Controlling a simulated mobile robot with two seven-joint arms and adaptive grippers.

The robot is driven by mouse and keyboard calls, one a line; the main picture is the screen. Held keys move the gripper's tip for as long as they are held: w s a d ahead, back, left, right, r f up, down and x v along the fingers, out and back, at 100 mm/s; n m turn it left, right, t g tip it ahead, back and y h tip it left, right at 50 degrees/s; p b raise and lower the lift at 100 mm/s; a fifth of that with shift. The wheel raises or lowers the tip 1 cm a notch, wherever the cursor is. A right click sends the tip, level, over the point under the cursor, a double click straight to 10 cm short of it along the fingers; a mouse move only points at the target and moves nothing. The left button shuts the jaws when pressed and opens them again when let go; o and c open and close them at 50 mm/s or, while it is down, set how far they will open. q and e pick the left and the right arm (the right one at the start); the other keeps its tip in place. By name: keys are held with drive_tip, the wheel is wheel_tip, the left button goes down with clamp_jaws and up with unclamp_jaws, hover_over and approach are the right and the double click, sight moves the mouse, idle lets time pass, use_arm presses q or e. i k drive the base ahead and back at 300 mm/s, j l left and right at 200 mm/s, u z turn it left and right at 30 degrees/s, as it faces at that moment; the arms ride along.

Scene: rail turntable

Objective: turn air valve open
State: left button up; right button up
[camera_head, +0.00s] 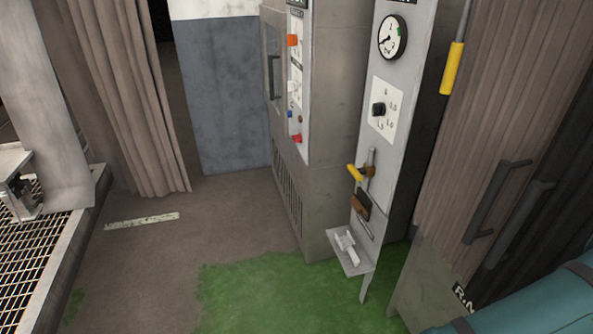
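A small valve with a yellow handle (356,173) sits on a thin upright pipe on the lower part of the light grey gauge panel (376,155). The handle points up and to the left, away from the pipe. A round white gauge (392,38) is at the top of the panel, and a black knob (379,109) on a marked white plate is below it. Neither gripper shows in the head view. A teal part at the bottom right looks like my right arm, and its gripper is outside the picture.
A yellow grip (452,68) hangs on a rod right of the panel. A small ledge (349,251) juts out at the panel's foot. A grey control cabinet (310,130) stands left, a ribbed brown door (510,130) right. Open floor (190,245) lies in front.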

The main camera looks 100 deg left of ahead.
sight(357, 173)
drive_tip(key=u, duration=2.8)
drive_tip(key=i+j+z, duration=0.15)
drive_tip(key=z, duration=0.25)
drive_tip(key=i+j+z, duration=0.2)
drive_tip(key=z, duration=0.25)
drive_tip(key=i+j+z, duration=0.15)
drive_tip(key=j+z, duration=0.25)
